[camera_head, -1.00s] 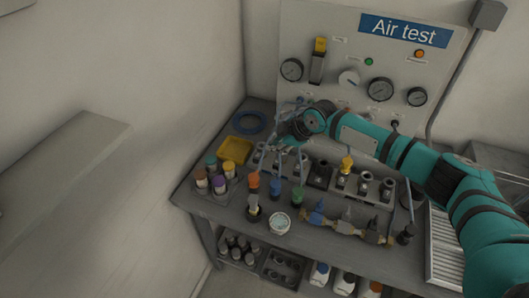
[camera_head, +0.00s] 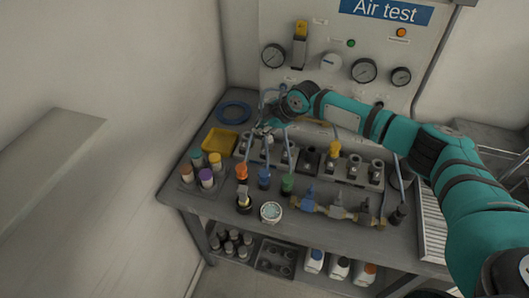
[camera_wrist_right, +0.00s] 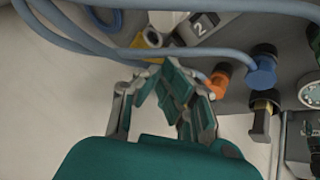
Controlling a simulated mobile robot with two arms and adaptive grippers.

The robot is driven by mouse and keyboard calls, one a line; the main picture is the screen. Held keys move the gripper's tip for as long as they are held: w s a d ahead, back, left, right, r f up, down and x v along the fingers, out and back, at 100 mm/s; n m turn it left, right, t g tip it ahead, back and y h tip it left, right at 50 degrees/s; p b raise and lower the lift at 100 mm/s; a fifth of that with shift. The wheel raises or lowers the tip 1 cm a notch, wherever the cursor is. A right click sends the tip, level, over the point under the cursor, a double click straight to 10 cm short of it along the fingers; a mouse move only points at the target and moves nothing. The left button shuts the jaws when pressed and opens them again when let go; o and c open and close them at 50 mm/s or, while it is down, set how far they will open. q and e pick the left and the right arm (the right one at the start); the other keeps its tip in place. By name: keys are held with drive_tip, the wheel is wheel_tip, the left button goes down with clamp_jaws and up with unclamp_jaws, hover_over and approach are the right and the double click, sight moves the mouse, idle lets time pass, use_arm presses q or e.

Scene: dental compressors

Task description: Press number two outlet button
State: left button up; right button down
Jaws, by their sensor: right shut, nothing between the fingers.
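A plate marked "2" (camera_wrist_right: 202,24) shows at the top of the right wrist view, on a dark block beside grey-blue hoses. A yellow-and-white part (camera_wrist_right: 152,40) lies left of it. I cannot make out clearly which part is the number two outlet button. My right gripper (camera_wrist_right: 163,72) is shut and empty, its fingertips just below that yellow-and-white part and the hoses; contact cannot be told. In the head view, my right gripper (camera_head: 262,129) is over the left outlet row (camera_head: 280,155), which it partly hides. My left gripper is out of view.
Orange (camera_head: 241,172), blue (camera_head: 264,178) and green (camera_head: 287,185) connectors stand along the bench front. A yellow tray (camera_head: 220,142) and capped bottles (camera_head: 206,178) are at the left. Brass fittings (camera_head: 338,212) lie front right. The gauge panel (camera_head: 320,85) rises behind.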

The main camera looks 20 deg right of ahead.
drive_tip(key=b, duration=0.4)
hover_over(262, 151)
wheel_tip(262, 151, down, 6)
drive_tip(key=shift+w+d+r, duration=0.1)
drive_tip(key=shift+w+r, duration=0.05)
drive_tip(key=shift+r, duration=0.1)
drive_tip(key=shift+f, duration=0.45)
idle(0.4)
drive_tip(key=shift+f, duration=0.4)
drive_tip(key=shift+f+b, duration=0.5)
drive_tip(key=shift+b, duration=0.1)
idle(0.6)
drive_tip(key=shift+r, duration=0.1)
drive_tip(key=shift+r+p, duration=0.7)
drive_tip(key=shift+r, duration=0.1)
